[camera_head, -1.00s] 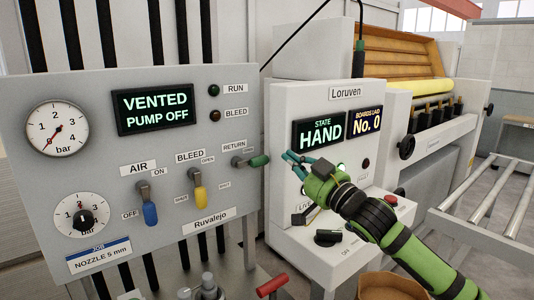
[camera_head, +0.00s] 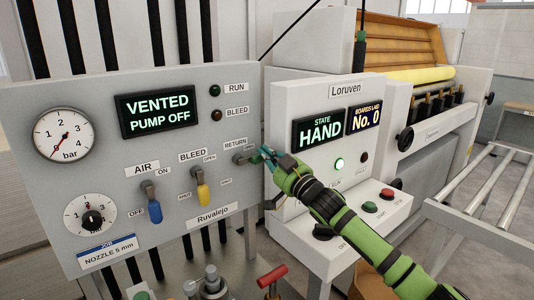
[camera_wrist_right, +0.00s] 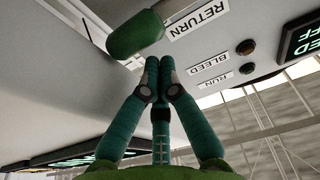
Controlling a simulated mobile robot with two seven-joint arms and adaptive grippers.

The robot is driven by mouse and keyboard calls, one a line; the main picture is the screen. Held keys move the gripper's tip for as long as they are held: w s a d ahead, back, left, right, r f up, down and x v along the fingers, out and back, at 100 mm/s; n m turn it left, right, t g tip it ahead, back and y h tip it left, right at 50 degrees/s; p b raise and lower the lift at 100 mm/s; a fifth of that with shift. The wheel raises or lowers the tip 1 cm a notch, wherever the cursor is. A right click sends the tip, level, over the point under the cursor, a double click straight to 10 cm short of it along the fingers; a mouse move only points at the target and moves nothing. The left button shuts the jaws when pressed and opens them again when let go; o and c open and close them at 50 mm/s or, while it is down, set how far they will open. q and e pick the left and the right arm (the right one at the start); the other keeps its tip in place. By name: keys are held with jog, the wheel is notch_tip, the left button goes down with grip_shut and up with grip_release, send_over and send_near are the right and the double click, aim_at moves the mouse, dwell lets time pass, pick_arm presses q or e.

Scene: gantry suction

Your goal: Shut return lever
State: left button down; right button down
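The return lever (camera_head: 244,158) sits at the right edge of the grey control panel, under its RETURN label. Its grey stem points right, towards the OPEN side. Its green handle (camera_wrist_right: 135,33) shows at the top of the right wrist view; in the head view my gripper largely covers it. My right gripper (camera_head: 266,153) is at the handle. My left gripper is not in view.
The air lever (camera_head: 152,202) with a blue handle and the bleed lever (camera_head: 201,184) with a yellow handle hang down left of the return lever. The Loruven console (camera_head: 285,98) stands close on the right. Pipe fittings and a red handle (camera_head: 271,276) are below.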

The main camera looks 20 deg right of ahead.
jog(key=shift+d+f+m+h, duration=0.1)
jog(key=shift+f+m+h, duration=0.15)
jog(key=shift+m, duration=0.4)
jog(key=shift+d+f+m+h, duration=0.1)
jog(key=shift+f+m+h, duration=0.15)
jog(key=shift+m, duration=0.4)
